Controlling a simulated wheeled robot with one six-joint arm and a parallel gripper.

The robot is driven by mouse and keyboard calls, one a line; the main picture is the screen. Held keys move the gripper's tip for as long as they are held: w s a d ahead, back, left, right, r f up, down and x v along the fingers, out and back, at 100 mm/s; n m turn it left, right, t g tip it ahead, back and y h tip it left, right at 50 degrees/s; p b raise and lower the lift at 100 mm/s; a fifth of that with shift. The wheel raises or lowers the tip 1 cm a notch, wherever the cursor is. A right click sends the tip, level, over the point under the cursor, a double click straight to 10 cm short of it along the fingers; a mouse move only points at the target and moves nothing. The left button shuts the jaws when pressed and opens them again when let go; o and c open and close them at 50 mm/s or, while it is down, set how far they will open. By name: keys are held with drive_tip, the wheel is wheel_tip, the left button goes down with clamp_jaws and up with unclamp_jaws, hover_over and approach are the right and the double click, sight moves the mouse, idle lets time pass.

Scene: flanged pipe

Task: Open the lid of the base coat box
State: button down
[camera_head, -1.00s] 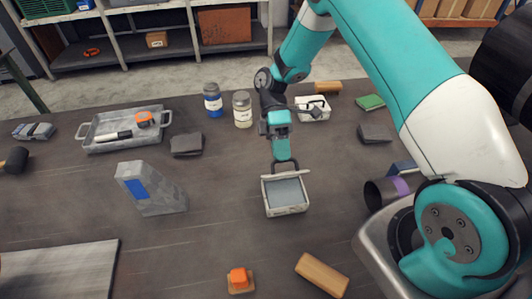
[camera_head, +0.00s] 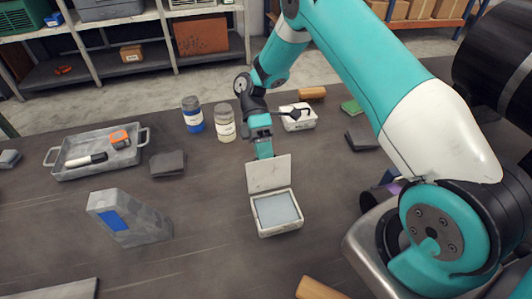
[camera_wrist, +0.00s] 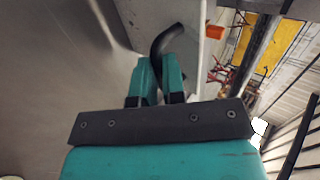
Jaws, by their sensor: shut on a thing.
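The base coat box (camera_head: 292,226) is a small white open box on the table in the head view, with a grey-blue content inside. Its lid (camera_head: 268,174) stands up at the box's far side, its inner face in view. My gripper (camera_head: 264,150) is just behind the lid's top edge. In the wrist view my teal fingers (camera_wrist: 157,82) are shut on a dark curved handle (camera_wrist: 163,42), next to the pale lid panel (camera_wrist: 186,25). The fingertips are hidden behind the lid in the head view.
A grey upright block (camera_head: 135,222) with a blue patch stands left of the box. A metal tray (camera_head: 98,165), a blue-labelled jar (camera_head: 193,117), a cream jar (camera_head: 224,125) and a white container (camera_head: 299,124) lie farther back. Free table surrounds the box's front.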

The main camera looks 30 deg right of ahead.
drive_tip(key=shift+s+a+f, duration=0.15)
drive_tip(key=shift+a+f, duration=0.05)
drive_tip(key=shift+f, duration=0.05)
drive_tip(key=c, duration=1.2)
unclamp_jaws()
drive_tip(key=shift+a, duration=0.1)
drive_tip(key=shift+r, duration=0.15)
wheel_tip(320, 180, up, 20)
drive_tip(key=p, duration=1.1)
